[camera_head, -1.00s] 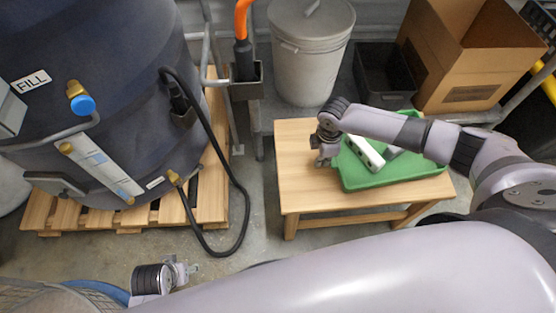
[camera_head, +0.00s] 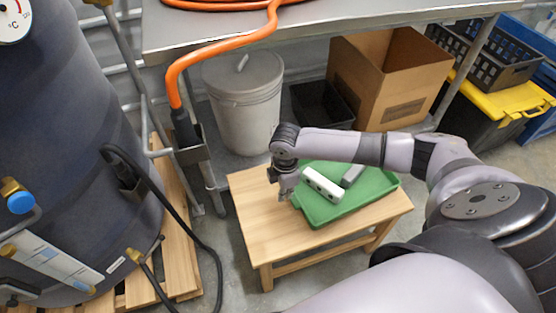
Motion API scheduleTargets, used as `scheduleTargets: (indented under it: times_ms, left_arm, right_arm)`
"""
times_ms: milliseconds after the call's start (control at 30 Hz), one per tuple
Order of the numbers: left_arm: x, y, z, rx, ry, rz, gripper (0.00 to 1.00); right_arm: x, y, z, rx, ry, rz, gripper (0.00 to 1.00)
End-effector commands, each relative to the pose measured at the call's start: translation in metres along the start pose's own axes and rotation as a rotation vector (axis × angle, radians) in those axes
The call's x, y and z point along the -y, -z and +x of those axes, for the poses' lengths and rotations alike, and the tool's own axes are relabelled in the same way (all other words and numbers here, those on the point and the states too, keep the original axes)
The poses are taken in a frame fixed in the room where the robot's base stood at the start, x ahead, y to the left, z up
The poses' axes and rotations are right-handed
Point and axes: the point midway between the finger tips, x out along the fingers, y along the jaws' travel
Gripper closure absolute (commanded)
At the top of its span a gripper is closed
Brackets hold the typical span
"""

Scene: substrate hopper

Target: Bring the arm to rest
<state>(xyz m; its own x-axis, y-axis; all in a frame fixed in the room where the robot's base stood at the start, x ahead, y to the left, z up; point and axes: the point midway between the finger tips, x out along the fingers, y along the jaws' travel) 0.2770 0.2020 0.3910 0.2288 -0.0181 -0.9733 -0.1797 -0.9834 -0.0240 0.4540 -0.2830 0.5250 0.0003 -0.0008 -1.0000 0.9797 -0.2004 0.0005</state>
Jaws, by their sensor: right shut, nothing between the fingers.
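My right arm reaches in from the right across the low wooden table (camera_head: 260,235). My right gripper (camera_head: 284,196) points down beside the left edge of the green tray (camera_head: 345,212). It is shut with nothing in it. A white block-like item (camera_head: 322,184) and a grey item (camera_head: 352,175) lie in the tray, apart from the gripper. The arm partly hides the tray's far side. My left gripper does not show now.
A dark tank (camera_head: 70,130) on a wooden pallet (camera_head: 180,265) stands at left, with a black hose nearby. A metal bench (camera_head: 340,20) with an orange hose (camera_head: 215,48) is behind. A grey bin (camera_head: 245,105), cardboard box (camera_head: 390,80) and yellow-lidded crate (camera_head: 505,98) stand beneath or beside it.

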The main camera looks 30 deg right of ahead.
Motion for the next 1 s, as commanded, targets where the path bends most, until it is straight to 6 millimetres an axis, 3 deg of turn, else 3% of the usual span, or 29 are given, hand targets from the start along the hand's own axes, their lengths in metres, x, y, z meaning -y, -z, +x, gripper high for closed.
scheduleTargets:
  times_ms: [100,300,633,767,1000]
  left_arm:
    - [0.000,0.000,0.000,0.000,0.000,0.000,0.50]
    - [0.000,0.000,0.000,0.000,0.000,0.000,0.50]
    - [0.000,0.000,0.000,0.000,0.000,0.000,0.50]
    - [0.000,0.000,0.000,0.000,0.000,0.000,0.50]
    - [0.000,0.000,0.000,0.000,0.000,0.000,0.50]
  right_arm:
    - [-0.001,0.000,-0.026,-0.002,-0.003,-0.002,1.00]
    - [0.000,0.001,-0.052,-0.002,0.000,-0.001,1.00]
    - [0.003,0.005,-0.057,-0.007,0.001,-0.003,1.00]
    - [0.023,0.034,-0.046,-0.045,-0.007,-0.008,1.00]
    - [0.087,0.116,-0.035,-0.212,-0.059,0.118,1.00]
